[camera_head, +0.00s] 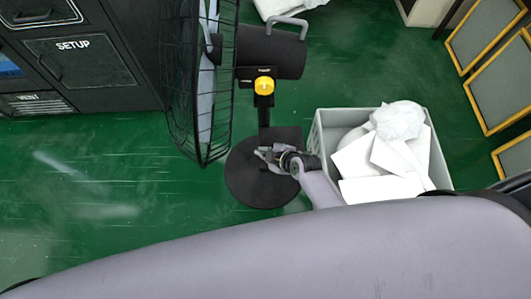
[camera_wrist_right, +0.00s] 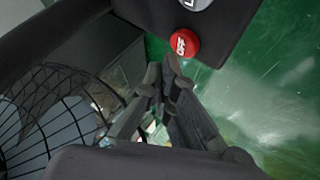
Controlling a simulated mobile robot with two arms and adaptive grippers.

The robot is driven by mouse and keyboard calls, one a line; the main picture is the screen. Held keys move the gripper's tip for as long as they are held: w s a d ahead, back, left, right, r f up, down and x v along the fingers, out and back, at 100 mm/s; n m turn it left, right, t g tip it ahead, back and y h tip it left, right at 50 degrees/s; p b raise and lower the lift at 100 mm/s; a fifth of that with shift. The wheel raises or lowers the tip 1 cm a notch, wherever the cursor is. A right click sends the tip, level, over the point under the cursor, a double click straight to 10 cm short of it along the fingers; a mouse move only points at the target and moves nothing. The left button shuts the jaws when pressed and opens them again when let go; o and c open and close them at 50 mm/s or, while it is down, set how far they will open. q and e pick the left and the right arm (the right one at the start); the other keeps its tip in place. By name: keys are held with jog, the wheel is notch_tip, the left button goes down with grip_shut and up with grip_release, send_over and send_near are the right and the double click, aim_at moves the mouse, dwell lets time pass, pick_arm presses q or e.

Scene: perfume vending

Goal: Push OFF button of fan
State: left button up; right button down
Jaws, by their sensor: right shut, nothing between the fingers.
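The black fan (camera_head: 200,85) stands on a round black base (camera_head: 245,185), its wire cage seen edge-on. In the right wrist view, a round red button (camera_wrist_right: 184,42) with white lettering is on the fan's dark control box (camera_wrist_right: 222,28); the lettering is too small to read surely. My right gripper (camera_head: 262,154) is over the fan base in the head view, beside the control box. In the wrist view its shut, empty fingertips (camera_wrist_right: 173,66) are just below the red button; I cannot tell whether they touch it. My left gripper is not in view.
A grey bin (camera_head: 318,150) full of white paper and bags stands right of the fan base. A dark cabinet (camera_head: 85,70) marked SETUP is on the left. Yellow-framed panels (camera_head: 490,70) line the right. Green floor is clear at the lower left.

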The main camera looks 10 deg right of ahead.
notch_tip(320, 180, up, 5)
jog(key=p, duration=0.5)
dwell(0.4)
dwell(0.5)
